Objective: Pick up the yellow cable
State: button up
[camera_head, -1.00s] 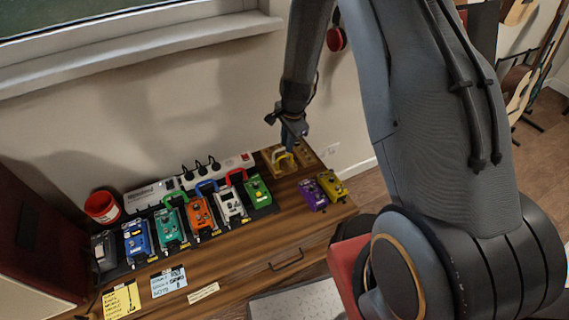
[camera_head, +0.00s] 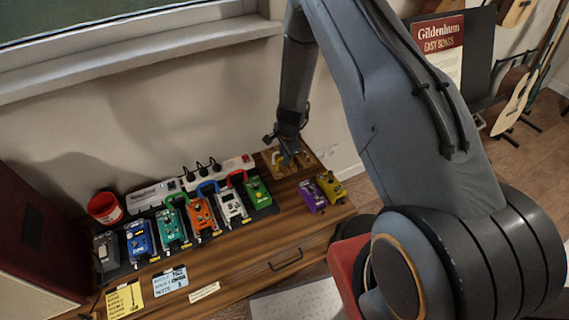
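The yellow cable (camera_head: 277,158) shows as a small yellow piece at the wooden holder (camera_head: 314,162) at the right back of the pedalboard cabinet. My gripper (camera_head: 291,158) points down at this holder, right beside the yellow piece in the picture, and covers part of it. I cannot tell whether the fingers touch the cable, or whether they are open or shut.
Several colored pedals, including a green one (camera_head: 258,192), sit on a dark board, joined by short colored cables. A purple pedal (camera_head: 312,196) and a yellow pedal (camera_head: 331,187) stand right of them. A power strip (camera_head: 235,166) and red cup (camera_head: 104,208) are behind.

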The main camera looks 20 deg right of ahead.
jog(key=shift+f, duration=0.2)
grip_shut()
jog(key=shift+r, duration=0.15)
